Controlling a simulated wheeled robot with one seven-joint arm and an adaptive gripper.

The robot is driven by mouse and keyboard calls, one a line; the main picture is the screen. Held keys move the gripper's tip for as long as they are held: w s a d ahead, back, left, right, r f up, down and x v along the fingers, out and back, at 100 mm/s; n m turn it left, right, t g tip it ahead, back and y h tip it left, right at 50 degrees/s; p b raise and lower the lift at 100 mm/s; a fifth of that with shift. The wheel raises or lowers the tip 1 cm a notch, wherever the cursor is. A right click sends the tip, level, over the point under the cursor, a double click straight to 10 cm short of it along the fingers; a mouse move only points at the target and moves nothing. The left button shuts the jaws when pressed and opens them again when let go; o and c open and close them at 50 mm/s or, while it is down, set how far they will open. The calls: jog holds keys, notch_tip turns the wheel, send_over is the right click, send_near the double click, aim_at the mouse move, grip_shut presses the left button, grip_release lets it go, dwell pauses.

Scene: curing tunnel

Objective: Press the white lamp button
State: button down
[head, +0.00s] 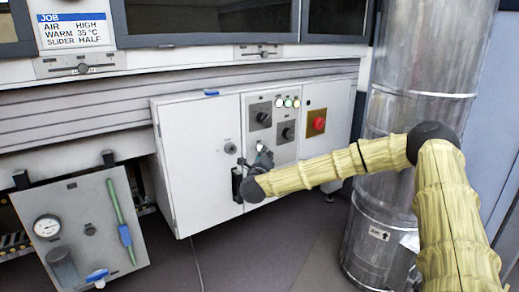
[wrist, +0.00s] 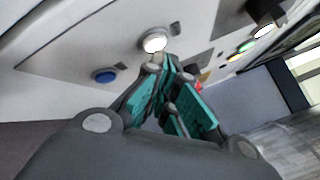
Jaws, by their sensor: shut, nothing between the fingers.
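The white lamp button (wrist: 154,43) glows on a pale panel in the wrist view, with a blue button (wrist: 105,75) to its lower left. My gripper (wrist: 168,72) is shut and empty, teal pads showing, its tips just below the white button in the picture. I cannot tell whether they touch it. In the head view my gripper (head: 262,155) is at the front of the white cabinet (head: 193,150), below the round knobs. It hides the white button there.
A large metal duct (head: 415,70) stands at right. A gauge panel (head: 85,235) juts out at lower left. The floor (head: 250,255) in front is clear.

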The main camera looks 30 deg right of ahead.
jog(key=shift+s, duration=0.35)
jog(key=s+p, duration=0.1)
jog(key=s, duration=0.4)
jog(key=shift+d, duration=0.2)
dwell(0.4)
